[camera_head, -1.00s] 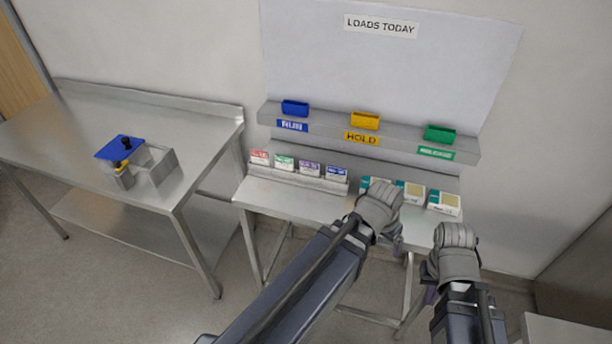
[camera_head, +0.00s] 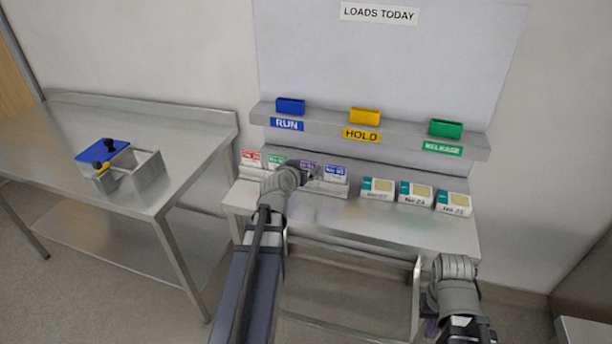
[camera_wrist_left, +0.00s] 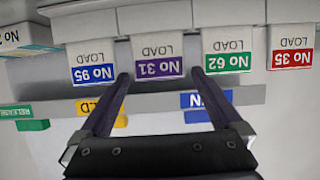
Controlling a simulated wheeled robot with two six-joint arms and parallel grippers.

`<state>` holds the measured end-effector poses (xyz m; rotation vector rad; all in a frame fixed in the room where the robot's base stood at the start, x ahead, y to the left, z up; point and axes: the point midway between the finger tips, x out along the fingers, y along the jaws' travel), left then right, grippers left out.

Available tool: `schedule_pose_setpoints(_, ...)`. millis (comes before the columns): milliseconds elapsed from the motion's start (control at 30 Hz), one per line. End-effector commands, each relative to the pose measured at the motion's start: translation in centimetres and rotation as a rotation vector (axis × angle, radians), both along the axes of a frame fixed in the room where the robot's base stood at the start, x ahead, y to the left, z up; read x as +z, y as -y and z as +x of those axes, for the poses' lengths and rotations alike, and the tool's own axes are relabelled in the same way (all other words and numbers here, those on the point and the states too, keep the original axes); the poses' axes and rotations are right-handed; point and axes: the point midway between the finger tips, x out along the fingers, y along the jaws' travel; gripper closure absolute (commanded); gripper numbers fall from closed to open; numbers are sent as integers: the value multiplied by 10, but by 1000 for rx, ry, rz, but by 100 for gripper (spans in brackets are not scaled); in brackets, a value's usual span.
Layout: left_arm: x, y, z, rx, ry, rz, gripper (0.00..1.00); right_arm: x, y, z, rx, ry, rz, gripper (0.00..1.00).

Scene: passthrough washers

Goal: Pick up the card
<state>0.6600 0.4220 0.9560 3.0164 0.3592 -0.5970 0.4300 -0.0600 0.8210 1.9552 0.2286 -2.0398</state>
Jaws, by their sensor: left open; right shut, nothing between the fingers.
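Several white load cards stand in a row in a rack (camera_head: 325,187) on the table. They are red No 35 (camera_head: 251,156), green No 62 (camera_wrist_left: 227,55), purple No 31 (camera_wrist_left: 158,58) and blue No 95 (camera_head: 336,172). My left gripper (camera_wrist_left: 161,76) is open. In the wrist view its fingertips lie on either side of the purple card's lower edge, apart from it; depth is unclear. In the head view the left hand partly covers the green and purple cards. My right gripper (camera_head: 452,285) is low at right, shut and empty, its fingertips mostly hidden.
White-and-teal boxes (camera_head: 415,193) stand right of the rack. Above, a shelf (camera_head: 400,137) carries blue (camera_head: 290,106), yellow (camera_head: 364,115) and green (camera_head: 445,129) holders labelled RUN, HOLD and RELEASE. A left table holds a metal bin (camera_head: 140,175) with a blue plate (camera_head: 102,150).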

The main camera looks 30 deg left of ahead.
Motion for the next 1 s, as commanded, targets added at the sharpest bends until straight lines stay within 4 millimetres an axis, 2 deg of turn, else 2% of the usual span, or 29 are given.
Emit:
schedule_pose_setpoints(133,-8,-4,17,-1,-1,-1,0,-8,0,0,0,0,0,100)
schedule_pose_setpoints(367,-10,-5,22,-1,-1,0,0,-9,0,0,0,0,0,100)
schedule_pose_setpoints(700,-26,-14,64,-3,-1,1,0,-26,0,0,0,0,0,100)
schedule_pose_setpoints(967,-25,-14,66,-1,-1,-1,0,-25,0,0,0,0,0,100)
schedule_pose_setpoints(1000,-25,-14,66,-1,-1,0,3,-25,0,0,0,0,0,100)
